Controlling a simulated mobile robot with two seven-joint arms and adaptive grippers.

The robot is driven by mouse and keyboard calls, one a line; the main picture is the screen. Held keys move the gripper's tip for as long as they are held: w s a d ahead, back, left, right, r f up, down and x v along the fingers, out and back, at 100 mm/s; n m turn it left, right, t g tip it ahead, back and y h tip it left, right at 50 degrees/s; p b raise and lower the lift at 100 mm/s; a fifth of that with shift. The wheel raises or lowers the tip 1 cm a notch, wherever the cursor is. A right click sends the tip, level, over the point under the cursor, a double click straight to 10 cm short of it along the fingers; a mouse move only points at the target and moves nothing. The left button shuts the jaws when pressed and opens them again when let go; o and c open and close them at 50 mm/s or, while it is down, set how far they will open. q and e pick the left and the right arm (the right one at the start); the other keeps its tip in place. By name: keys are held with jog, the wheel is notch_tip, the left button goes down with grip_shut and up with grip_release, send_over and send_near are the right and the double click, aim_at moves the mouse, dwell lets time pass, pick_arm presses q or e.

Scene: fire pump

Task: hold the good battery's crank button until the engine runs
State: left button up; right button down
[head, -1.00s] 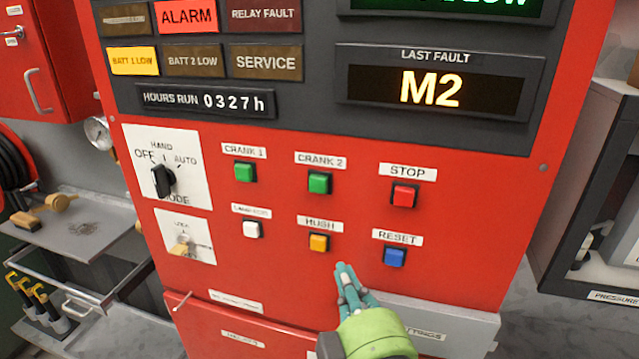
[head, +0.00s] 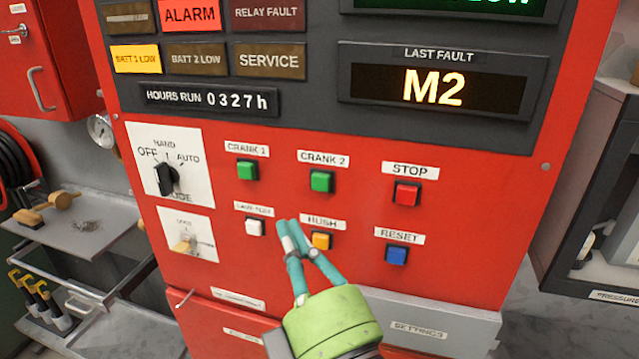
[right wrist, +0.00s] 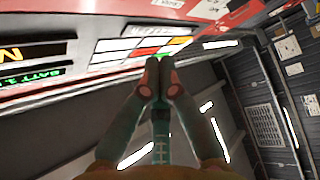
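The green CRANK 2 button (head: 322,181) sits on the red panel, right of the green CRANK 1 button (head: 247,170). The BATT 1 LOW lamp (head: 136,59) is lit yellow; the BATT 2 LOW lamp (head: 196,58) is dark. My right gripper (head: 287,226) is in front of the panel, below the crank buttons, its tips between the white button and the yellow HUSH button (head: 321,240). Its fingers meet at the tips with nothing between them, also in the right wrist view (right wrist: 160,72). It appears to touch no button. My left gripper is out of view.
The red STOP button (head: 406,193) and blue RESET button (head: 396,254) are on the right of the panel. The mode switch (head: 167,178) and a key switch (head: 186,243) are on the left. The ALARM lamp (head: 189,15) is lit red; the fault display (head: 433,88) reads M2.

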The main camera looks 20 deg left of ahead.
aim_at(311, 181)
jog(key=shift+w+d+b, duration=0.15)
jog(key=shift+w+b, duration=0.15)
jog(key=shift+w, duration=3.75)
jog(key=shift+w, duration=0.45)
jog(key=shift+w, duration=0.5)
